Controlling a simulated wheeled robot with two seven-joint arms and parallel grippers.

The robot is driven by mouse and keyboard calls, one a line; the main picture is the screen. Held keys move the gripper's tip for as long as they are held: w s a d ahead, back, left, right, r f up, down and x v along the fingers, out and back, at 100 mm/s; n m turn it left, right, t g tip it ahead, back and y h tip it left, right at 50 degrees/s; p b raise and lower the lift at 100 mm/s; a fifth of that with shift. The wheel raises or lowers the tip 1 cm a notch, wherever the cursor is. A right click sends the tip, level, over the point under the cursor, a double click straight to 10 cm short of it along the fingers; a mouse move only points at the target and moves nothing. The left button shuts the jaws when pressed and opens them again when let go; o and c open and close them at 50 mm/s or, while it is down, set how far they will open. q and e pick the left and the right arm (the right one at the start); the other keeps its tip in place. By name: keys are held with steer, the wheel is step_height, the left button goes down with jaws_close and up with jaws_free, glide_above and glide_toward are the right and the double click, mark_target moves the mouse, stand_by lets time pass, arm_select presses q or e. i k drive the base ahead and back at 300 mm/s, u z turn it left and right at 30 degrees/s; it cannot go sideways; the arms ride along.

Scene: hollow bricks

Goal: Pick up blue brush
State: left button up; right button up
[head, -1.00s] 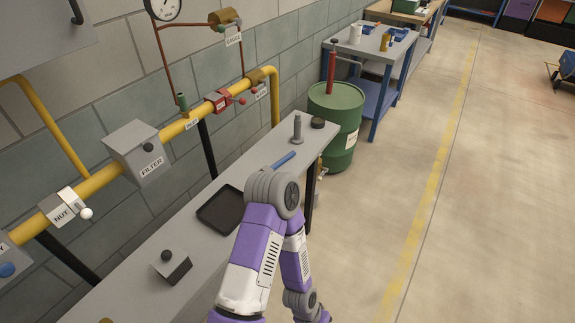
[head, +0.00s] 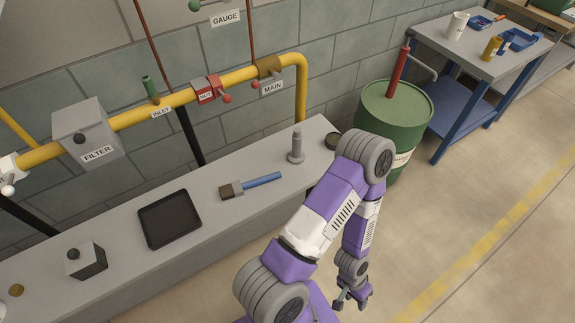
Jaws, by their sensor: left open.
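The blue brush (head: 262,181) lies on the grey bench (head: 215,180), its blue handle pointing right and its brown and dark bristle end at the left. My left gripper (head: 350,303) is open and empty. It hangs low over the floor on the near side of the bench, below and to the right of the brush and well apart from it. My purple and white left arm covers part of the bench's right end. My right gripper is not in view.
A black tray (head: 169,218) lies left of the brush, and a grey post (head: 296,148) stands to its right. A grey block with a black knob (head: 87,261) is farther left. Yellow pipe (head: 135,117) runs along the wall behind. A green drum (head: 405,112) stands beyond the bench's right end.

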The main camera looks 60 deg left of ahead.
mark_target(235, 189)
steer(key=i, duration=0.95)
steer(key=u, duration=4.15)
